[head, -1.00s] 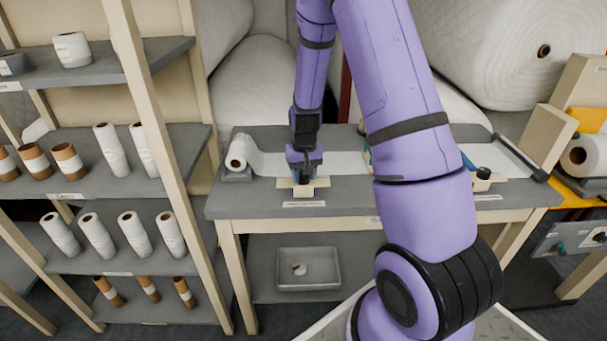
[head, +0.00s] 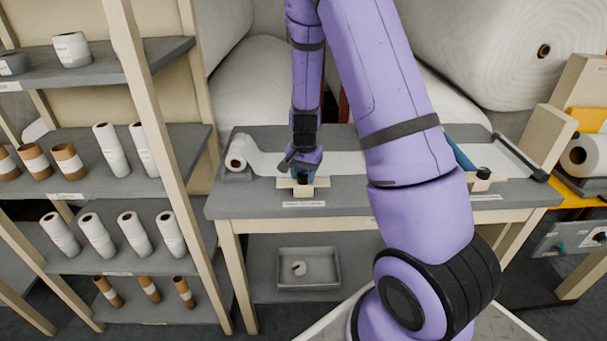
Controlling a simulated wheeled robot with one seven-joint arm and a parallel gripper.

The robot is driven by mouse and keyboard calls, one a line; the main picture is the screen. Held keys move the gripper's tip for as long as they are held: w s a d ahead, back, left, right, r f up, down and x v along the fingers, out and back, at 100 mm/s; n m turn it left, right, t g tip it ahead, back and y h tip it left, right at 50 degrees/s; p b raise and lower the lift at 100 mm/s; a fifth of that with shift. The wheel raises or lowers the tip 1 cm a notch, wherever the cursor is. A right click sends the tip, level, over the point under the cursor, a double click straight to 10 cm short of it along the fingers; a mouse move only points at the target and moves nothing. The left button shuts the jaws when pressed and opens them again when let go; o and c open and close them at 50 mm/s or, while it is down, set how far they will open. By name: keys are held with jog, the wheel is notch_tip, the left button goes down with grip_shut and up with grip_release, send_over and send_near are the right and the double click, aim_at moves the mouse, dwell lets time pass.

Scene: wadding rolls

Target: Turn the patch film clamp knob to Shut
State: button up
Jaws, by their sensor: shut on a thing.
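My gripper (head: 301,174) points down at the front left of the grey worktable (head: 345,193). It is shut on a small part over a cream block, the patch film clamp (head: 302,191); I take that part to be the knob, which the fingers hide. The knob's setting cannot be read. A white film strip (head: 340,163) runs across the table behind the clamp, from a white roll (head: 240,153) at the left. A small label (head: 303,204) is on the table's front edge below the clamp; its text is too small to read.
A shelf rack (head: 170,134) with white and brown rolls stands close at the left. A grey tray (head: 309,268) sits on the table's lower shelf. A dark bar (head: 519,158) lies at the table's right end. Large wadding rolls (head: 515,50) fill the back.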

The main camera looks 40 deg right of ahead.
aim_at(304, 174)
dwell(0.4)
jog(key=o, duration=0.9)
notch_tip(304, 174, up, 11)
jog(key=shift+s+d+f, duration=0.1)
dwell(0.4)
